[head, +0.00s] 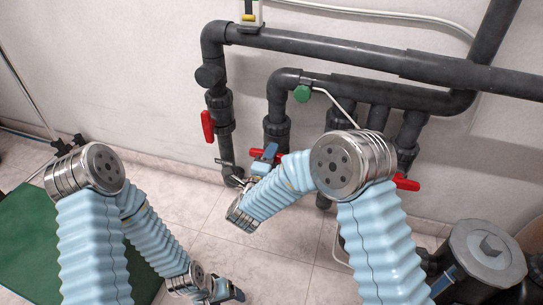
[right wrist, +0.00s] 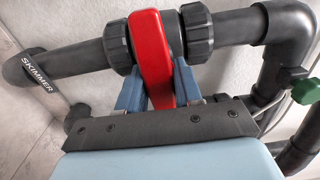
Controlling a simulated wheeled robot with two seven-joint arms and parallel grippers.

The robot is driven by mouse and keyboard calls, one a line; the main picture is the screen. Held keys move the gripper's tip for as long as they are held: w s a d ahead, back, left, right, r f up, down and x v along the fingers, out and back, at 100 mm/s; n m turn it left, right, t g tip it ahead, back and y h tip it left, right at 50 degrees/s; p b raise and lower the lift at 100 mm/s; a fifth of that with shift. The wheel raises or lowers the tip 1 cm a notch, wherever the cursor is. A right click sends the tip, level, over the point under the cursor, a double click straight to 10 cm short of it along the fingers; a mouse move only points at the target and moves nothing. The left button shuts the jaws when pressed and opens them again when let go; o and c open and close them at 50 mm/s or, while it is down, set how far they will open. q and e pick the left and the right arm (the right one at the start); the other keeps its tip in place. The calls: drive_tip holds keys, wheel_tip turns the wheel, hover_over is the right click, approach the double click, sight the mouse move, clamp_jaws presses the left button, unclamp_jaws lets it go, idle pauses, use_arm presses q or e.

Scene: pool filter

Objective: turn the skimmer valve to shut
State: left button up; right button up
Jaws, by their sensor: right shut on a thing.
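The skimmer valve's red handle (right wrist: 151,55) stands between two threaded collars on a dark grey pipe in the right wrist view. It lies roughly crosswise to the pipe, slightly tilted. My right gripper (right wrist: 158,92) is shut on the handle, with one blue finger on each side. A tag reading SKIMMER (right wrist: 37,75) hangs at the left of the pipe. In the head view my right gripper (head: 268,153) is at the second pipe from the left, and part of the red handle (head: 284,153) shows beside it. My left gripper (head: 232,294) is low at the bottom edge, away from the pipes; its jaws are unclear.
Another red handle (head: 207,125) hangs along the leftmost pipe, and a third (head: 406,182) is at the right pipe. A green knob (head: 302,93) sits above the gripped valve. A dark round-lidded filter unit (head: 485,250) stands at bottom right. The tiled floor between my arms is clear.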

drive_tip(key=shift+f, duration=0.1)
drive_tip(key=o, duration=1)
drive_tip(key=shift+c, duration=0.2)
drive_tip(key=shift+s, duration=0.1)
drive_tip(key=v, duration=1.3)
drive_tip(key=shift+s+p, duration=0.35)
drive_tip(key=shift+p, duration=0.1)
drive_tip(key=shift+a, duration=0.1)
